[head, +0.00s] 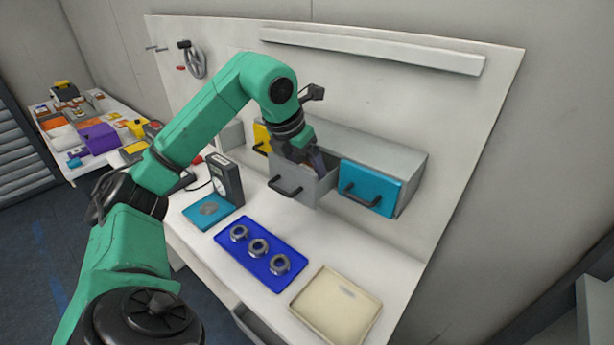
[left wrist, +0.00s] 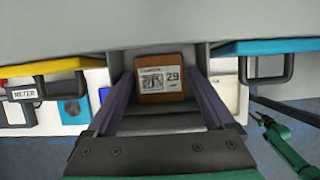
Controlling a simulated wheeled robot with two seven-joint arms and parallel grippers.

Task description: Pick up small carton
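The small carton (left wrist: 160,85) is brown with a white label showing a picture and the number 29. In the left wrist view it sits inside the open grey drawer (head: 306,189). My left gripper (head: 317,163) reaches down into this drawer from above. In the left wrist view its two dark fingers stand on either side of the carton, open, with a narrow gap visible at each side. In the head view the carton is hidden by the drawer front and the gripper.
A blue-fronted drawer (head: 369,189) is to the right of the open one, a yellow-fronted drawer (head: 262,137) to the left. On the bench are a blue tray (head: 278,284) with three rings, a cream tray (head: 336,308) and a dial meter (head: 227,179). A white panel rises behind.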

